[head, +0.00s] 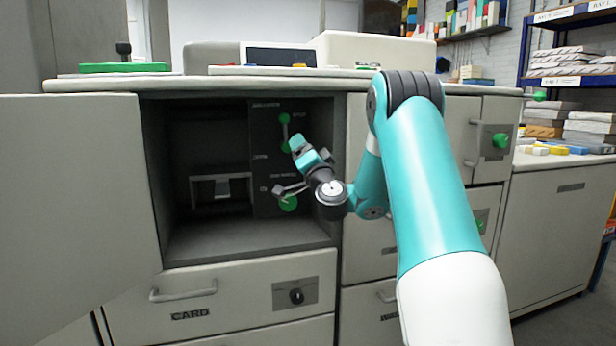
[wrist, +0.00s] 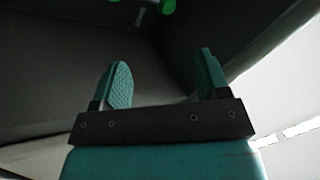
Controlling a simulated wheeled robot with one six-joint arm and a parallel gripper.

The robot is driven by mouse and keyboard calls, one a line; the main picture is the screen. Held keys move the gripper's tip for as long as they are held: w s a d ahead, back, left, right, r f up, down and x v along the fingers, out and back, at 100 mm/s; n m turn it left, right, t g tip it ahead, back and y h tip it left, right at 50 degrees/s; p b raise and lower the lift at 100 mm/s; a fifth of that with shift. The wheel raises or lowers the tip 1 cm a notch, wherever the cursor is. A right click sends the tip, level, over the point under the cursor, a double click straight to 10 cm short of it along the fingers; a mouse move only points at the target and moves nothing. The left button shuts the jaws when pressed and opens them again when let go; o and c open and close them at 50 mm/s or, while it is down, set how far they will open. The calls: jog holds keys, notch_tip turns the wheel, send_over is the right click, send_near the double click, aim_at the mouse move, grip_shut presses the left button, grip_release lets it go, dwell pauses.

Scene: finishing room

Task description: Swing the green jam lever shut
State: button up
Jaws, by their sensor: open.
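Inside the open cabinet bay, a dark panel carries an upper green lever (head: 284,120) with a thin grey bar, its lower green part close to my gripper. A second green part (head: 288,204) with a grey handle sits lower on the panel. The panel labels are too small to read, so I cannot tell which is the jam lever. My gripper (head: 312,149) is open in front of the panel, between these two. In the wrist view my gripper (wrist: 163,72) has nothing between its fingers. A green piece (wrist: 167,6) shows beyond them at the top edge, apart from them.
The bay's door (head: 75,200) stands wide open at the left. A card drawer (head: 235,295) is below the bay, and the countertop (head: 300,73) runs above it. My arm covers part of the cabinets at right. Shelves (head: 565,80) stand at far right.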

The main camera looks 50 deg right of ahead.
jog(key=shift+b+v, duration=0.75)
jog(key=shift+v, duration=0.3)
